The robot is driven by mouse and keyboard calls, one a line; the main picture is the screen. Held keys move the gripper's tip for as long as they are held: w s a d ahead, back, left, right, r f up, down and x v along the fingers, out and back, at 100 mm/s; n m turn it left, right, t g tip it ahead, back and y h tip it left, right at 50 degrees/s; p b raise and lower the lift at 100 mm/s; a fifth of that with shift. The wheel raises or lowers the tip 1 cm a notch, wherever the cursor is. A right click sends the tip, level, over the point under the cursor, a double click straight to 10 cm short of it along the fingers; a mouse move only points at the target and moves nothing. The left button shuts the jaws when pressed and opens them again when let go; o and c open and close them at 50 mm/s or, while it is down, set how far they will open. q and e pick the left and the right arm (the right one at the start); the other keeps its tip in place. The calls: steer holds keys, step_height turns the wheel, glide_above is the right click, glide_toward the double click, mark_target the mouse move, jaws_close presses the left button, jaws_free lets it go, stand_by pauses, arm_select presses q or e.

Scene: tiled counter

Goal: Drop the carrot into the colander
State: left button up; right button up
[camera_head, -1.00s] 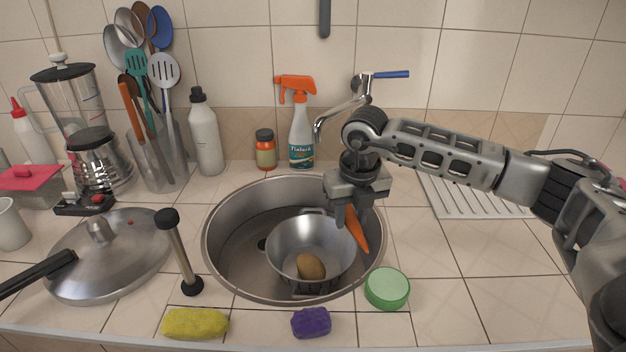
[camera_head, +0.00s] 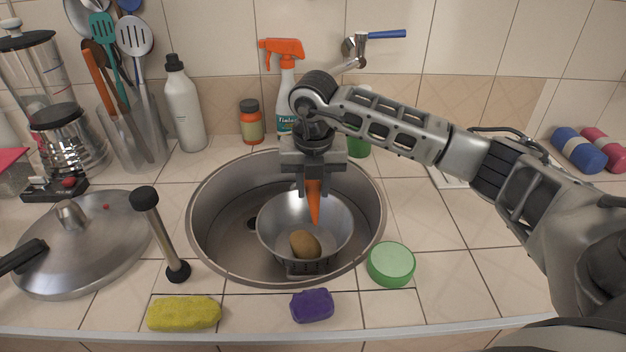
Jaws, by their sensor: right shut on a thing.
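My right gripper (camera_head: 314,184) is shut on the orange carrot (camera_head: 314,205), which hangs tip down between the fingers. The gripper and carrot are above the metal colander (camera_head: 270,237), over its far half in the picture. The colander sits in the round steel sink (camera_head: 209,243). A brown potato-like item (camera_head: 305,244) lies inside the colander. The carrot's upper part is hidden by the fingers. My left gripper is not in view.
A green round container (camera_head: 391,264), a purple sponge (camera_head: 312,306) and a yellow sponge (camera_head: 184,313) lie along the sink's near side. A metal lid (camera_head: 84,244) and an upright pestle-like tool (camera_head: 161,235) stand left. The spray bottle (camera_head: 287,85) and faucet are behind.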

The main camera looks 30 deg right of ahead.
steer(key=shift+f, duration=0.75)
steer(key=o, duration=1.1)
